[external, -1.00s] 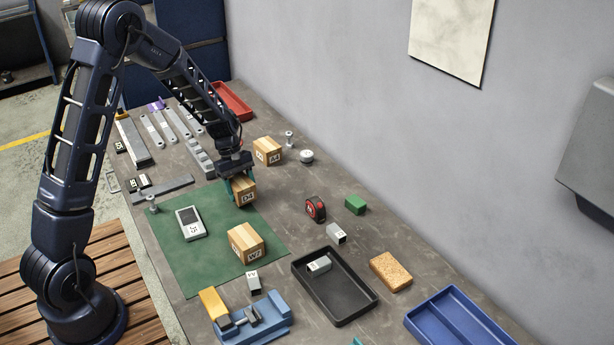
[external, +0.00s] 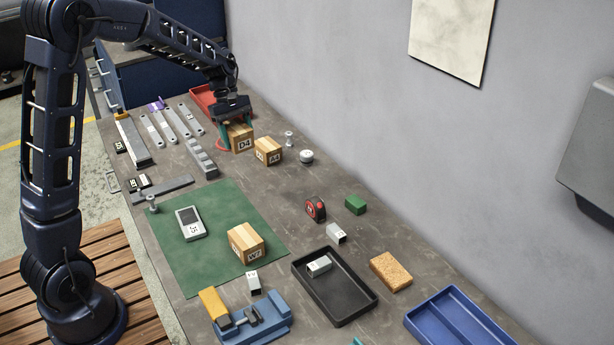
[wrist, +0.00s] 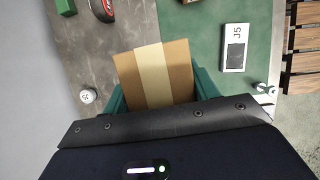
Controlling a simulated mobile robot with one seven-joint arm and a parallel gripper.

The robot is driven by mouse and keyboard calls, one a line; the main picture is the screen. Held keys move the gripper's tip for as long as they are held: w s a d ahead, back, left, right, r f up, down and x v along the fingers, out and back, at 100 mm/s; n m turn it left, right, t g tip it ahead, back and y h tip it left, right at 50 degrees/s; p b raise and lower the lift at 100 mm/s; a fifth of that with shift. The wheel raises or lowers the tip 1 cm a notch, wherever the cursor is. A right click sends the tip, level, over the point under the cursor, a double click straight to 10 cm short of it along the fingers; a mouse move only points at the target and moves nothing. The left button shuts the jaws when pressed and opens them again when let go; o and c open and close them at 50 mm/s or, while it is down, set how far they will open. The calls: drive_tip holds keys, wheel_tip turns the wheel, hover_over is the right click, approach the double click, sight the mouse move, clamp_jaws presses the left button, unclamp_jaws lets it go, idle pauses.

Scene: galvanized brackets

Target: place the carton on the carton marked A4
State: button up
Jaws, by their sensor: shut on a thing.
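My gripper (external: 235,121) is shut on a wooden-coloured carton (external: 242,143) marked D4, with its teal fingers on either side. In the external view the held carton appears just up and left of the carton marked A4 (external: 268,152), which stands on the table. How high the held carton is above the table is hard to tell. In the wrist view, the held carton (wrist: 153,72) shows its top with a pale tape strip, between the fingers of my gripper (wrist: 160,96). The A4 carton is not visible there, perhaps hidden behind the held carton.
A red tray (external: 205,98) lies behind my gripper, and grey metal bars (external: 200,158) to the left. Carton W7 (external: 246,243) stands on the green mat (external: 205,270).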

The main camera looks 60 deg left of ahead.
wheel_tip(320, 180, up, 5)
hover_over(270, 147)
drive_tip(key=a, duration=0.1)
drive_tip(key=shift+m, duration=0.4)
drive_tip(key=f, duration=1.9)
drive_tip(key=shift+a+f, duration=0.2)
drive_tip(key=shift+a, duration=0.05)
drive_tip(key=shift+f, duration=0.15)
drive_tip(key=o, duration=1.1)
